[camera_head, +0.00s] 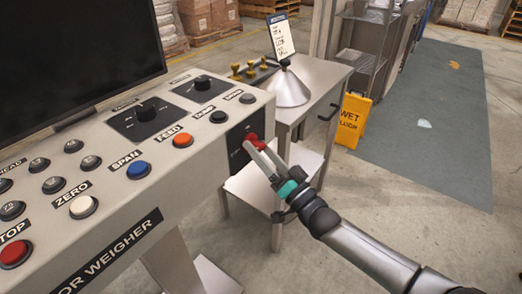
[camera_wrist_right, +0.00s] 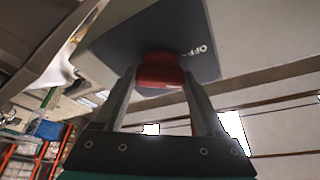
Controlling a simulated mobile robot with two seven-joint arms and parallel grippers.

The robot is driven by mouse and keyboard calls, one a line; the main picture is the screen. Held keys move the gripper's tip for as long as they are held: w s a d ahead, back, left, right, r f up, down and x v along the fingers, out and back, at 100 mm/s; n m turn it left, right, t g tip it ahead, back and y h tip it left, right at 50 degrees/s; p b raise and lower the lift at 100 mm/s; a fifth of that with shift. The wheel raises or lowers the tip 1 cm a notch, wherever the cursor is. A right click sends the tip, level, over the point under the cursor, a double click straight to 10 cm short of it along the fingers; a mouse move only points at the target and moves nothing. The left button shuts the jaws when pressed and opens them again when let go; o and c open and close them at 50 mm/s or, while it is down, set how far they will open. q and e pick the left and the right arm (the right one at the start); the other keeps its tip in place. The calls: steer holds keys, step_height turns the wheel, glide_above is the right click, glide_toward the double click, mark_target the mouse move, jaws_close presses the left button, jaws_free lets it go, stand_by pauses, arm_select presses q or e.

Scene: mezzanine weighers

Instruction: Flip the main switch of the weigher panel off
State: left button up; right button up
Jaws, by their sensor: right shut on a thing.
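The weigher panel (camera_head: 190,175) fills the left of the head view, with labelled buttons and dials on its sloping top. The red main switch (camera_head: 252,137) sits on a black plate (camera_head: 236,159) at the panel's right end. My right gripper (camera_head: 258,145) comes in from the lower right and is shut on the red switch. In the right wrist view, the red switch (camera_wrist_right: 160,70) is between the two fingers, and the dark plate (camera_wrist_right: 195,35) behind it shows an "OFF" mark. The fingers partly hide the switch, and I cannot tell its setting. My left gripper is not in view.
A dark screen (camera_head: 75,50) stands behind the panel. A metal table (camera_head: 325,78) right of it carries a metal funnel (camera_head: 290,90), yellow-topped items and a sign. A yellow wet-floor sign (camera_head: 352,120) stands beyond. The floor at the right is mostly clear.

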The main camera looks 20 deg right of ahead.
steer(key=c, duration=0.7)
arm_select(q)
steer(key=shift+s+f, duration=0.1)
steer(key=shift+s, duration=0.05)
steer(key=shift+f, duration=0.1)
arm_select(e)
steer(key=shift+n, duration=0.3)
steer(key=shift+f+n+y+b, duration=0.1)
steer(key=shift+n+y+b, duration=0.2)
steer(key=shift+y+b, duration=0.1)
steer(key=n, duration=0.1)
steer(key=n+y+b, duration=0.1)
steer(key=n, duration=0.1)
steer(key=shift+d+n+g+y, duration=0.1)
steer(key=shift+n+g+y, duration=0.2)
arm_select(q)
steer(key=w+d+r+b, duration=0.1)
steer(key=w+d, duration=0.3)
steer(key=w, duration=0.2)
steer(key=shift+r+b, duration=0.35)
steer(key=shift+b, duration=0.05)
arm_select(e)
steer(key=shift+n+g+y, duration=0.4)
steer(key=shift+n+y, duration=0.15)
steer(key=shift+n, duration=0.7)
steer(key=shift+n+g+y, duration=0.4)
steer(key=shift+n+y, duration=0.15)
steer(key=shift+n, duration=0.7)
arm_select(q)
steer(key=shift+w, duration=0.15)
